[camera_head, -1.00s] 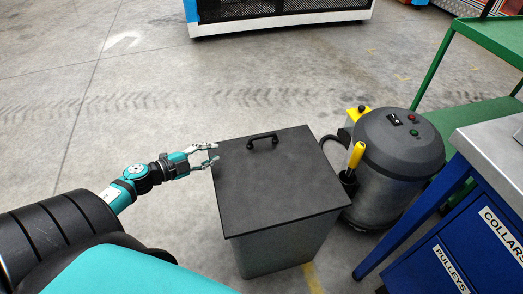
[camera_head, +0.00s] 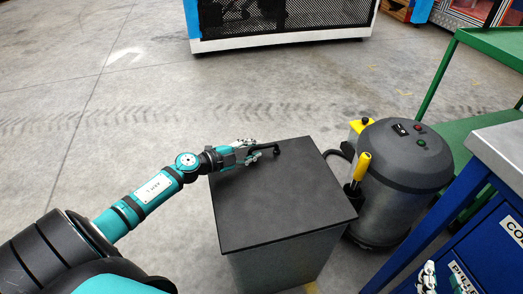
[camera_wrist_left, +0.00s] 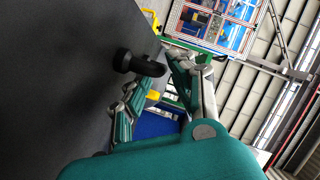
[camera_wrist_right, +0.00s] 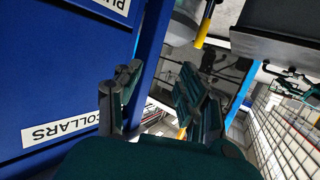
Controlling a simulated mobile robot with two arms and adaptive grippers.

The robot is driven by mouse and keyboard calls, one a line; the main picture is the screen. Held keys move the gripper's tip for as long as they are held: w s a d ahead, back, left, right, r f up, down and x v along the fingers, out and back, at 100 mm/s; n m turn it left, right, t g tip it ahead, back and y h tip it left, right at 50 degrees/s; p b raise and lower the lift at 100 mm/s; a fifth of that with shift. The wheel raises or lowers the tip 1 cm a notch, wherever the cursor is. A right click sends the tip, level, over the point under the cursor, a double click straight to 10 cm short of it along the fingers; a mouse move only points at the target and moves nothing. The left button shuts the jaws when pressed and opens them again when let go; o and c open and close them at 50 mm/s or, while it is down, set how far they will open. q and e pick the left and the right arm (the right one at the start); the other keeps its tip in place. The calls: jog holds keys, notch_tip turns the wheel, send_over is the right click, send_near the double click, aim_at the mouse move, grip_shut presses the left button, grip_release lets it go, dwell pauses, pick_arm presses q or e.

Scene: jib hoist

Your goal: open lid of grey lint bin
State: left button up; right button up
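The grey lint bin (camera_head: 300,262) stands on the floor in the middle of the head view, with its dark flat lid (camera_head: 285,205) shut. The lid's black bar handle (camera_head: 275,149) is near the lid's far edge. My left gripper (camera_head: 262,150) is at the handle's left part. In the left wrist view its fingers (camera_wrist_left: 160,85) are apart, with the handle (camera_wrist_left: 138,64) end at the gap between them; contact is unclear. My right gripper (camera_head: 427,272) shows small at the lower right. In the right wrist view its fingers (camera_wrist_right: 160,100) are apart and empty.
A grey vacuum (camera_head: 400,185) with a yellow-handled tool (camera_head: 362,166) stands close to the bin's right side. A blue drawer cabinet (camera_head: 490,235) and a green shelf stand (camera_head: 490,125) are at the right. The floor left of and behind the bin is clear.

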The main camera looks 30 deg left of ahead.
pick_arm(q)
jog(key=shift+b+x, duration=0.3)
jog(key=shift+x, duration=1.4)
pick_arm(e)
jog(key=shift+w+a+r+t+y, duration=0.15)
jog(key=shift+r+t, duration=0.25)
jog(key=shift+r, duration=0.2)
jog(key=shift+w+a+r+t+y, duration=0.1)
jog(key=shift+w+r+t, duration=0.1)
jog(key=shift+r+t, duration=0.3)
jog(key=shift+w+a+r+t+y, duration=0.15)
jog(key=shift+r+t, duration=0.15)
jog(key=shift+r, duration=0.35)
pick_arm(q)
grip_shut()
